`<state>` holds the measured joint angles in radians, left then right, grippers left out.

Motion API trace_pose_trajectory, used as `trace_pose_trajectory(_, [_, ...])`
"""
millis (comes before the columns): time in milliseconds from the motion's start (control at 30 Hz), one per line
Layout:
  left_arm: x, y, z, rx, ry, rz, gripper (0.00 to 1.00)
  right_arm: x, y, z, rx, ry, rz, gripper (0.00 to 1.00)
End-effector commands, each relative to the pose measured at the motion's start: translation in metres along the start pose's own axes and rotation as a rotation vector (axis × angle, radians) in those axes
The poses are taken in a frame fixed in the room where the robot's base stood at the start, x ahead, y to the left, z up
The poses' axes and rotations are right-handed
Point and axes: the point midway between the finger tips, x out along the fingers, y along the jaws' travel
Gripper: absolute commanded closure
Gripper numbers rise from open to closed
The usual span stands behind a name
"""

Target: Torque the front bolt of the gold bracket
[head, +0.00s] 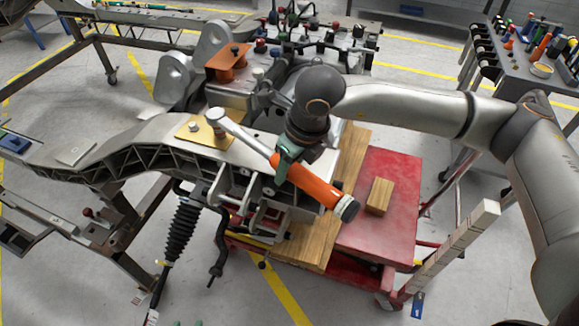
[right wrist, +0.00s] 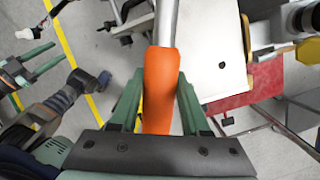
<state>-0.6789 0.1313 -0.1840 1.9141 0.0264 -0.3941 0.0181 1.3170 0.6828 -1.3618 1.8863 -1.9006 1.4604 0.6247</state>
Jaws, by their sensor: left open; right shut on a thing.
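The gold bracket (head: 203,136) lies flat on top of the grey chassis arm. A bolt (head: 193,127) shows near its left side. My right gripper (head: 287,160) is shut on the orange handle of a torque wrench (head: 310,184). The wrench's silver head is over the right part of the bracket and hides what is under it. I cannot tell whether it is seated on a bolt. In the right wrist view the green fingers close around the handle (right wrist: 158,85), and the head is out of frame. Green tips of my left gripper (head: 188,323) show at the bottom edge, apart and empty.
An orange bracket (head: 228,62) stands behind the gold one. A red cart (head: 385,215) with a wooden block (head: 379,195) is to the right. A black shock absorber (head: 183,225) hangs below the chassis arm. A tool bench (head: 525,60) is at the back right.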

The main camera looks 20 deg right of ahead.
Motion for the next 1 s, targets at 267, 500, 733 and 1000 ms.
trace_pose_trajectory(267, [0.003, 0.000, 0.003, 0.000, 0.000, 0.000, 0.50, -0.001, 0.001, 0.002, -0.002, -0.008, 0.001, 1.00])
trace_pose_trajectory(500, [0.005, 0.000, 0.005, 0.000, 0.000, 0.000, 0.50, 0.000, 0.005, 0.002, 0.011, -0.005, -0.003, 1.00])
trace_pose_trajectory(733, [0.007, -0.001, 0.007, 0.000, 0.000, 0.000, 0.50, 0.001, 0.012, 0.001, 0.040, -0.004, -0.010, 1.00])
trace_pose_trajectory(1000, [0.008, -0.001, 0.009, 0.000, 0.000, 0.000, 0.50, 0.001, 0.017, 0.001, 0.063, -0.002, -0.017, 1.00])
